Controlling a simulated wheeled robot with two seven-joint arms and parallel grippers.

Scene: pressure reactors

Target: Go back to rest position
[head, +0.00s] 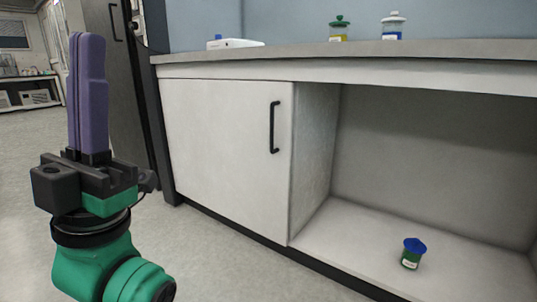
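My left gripper (87,98) stands upright at the left of the head view, its two purple fingers pointing up. The fingers lie side by side with almost no gap, and I see nothing held between them. It is above the floor, to the left of the white cabinet (225,125) and apart from it. My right gripper is not in the head view.
A blue-lidded green jar (411,254) stands on the open lower shelf. On the counter (300,57) are a green-lidded jar (338,29), a white-lidded jar (393,27) and a white device (235,43). The floor (205,245) before the cabinet is clear.

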